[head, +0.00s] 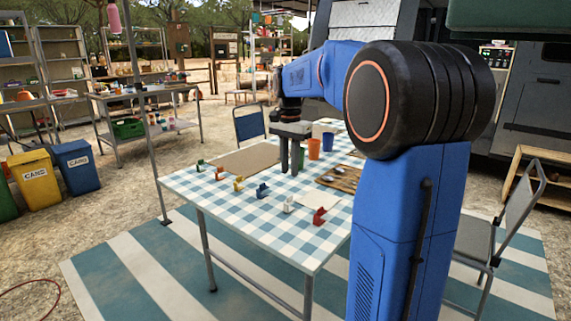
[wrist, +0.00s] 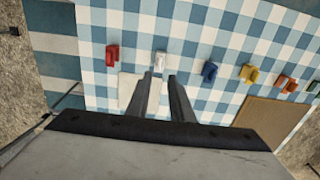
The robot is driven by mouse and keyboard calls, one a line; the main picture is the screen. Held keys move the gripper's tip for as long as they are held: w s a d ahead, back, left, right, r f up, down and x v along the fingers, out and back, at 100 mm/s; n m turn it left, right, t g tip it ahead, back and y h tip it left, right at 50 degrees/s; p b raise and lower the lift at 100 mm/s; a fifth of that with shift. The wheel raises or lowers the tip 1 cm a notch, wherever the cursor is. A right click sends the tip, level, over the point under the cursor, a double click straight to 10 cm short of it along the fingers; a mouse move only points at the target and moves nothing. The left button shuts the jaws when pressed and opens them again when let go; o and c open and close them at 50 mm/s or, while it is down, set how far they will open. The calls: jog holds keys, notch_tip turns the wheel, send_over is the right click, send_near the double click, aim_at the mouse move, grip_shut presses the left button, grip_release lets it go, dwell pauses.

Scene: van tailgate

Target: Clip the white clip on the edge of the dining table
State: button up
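The white clip (head: 288,204) stands on the blue-and-white checked dining table (head: 274,222), in a row of coloured clips. It also shows in the wrist view (wrist: 160,62), just beyond my fingertips and roughly in line with the gap between them. My gripper (head: 291,168) points down over the table, and in the head view it appears farther back than the white clip. In the wrist view its two dark fingers (wrist: 160,77) are apart with nothing between them. The gripper's height above the cloth is hard to tell.
A red clip (head: 320,216) and a blue clip (head: 262,190) flank the white one. Yellow, orange and green clips (head: 200,165) continue the row. A brown mat (head: 250,158), orange cup (head: 314,149), blue cup (head: 328,142) and wooden board (head: 340,178) occupy the table. Chairs stand around it.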

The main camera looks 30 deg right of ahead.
aim_at(290, 196)
jog(key=shift+f, duration=4.8)
jog(key=shift+s, duration=0.1)
grip_shut()
jog(key=shift+r, duration=0.1)
jog(key=shift+r, duration=2.4)
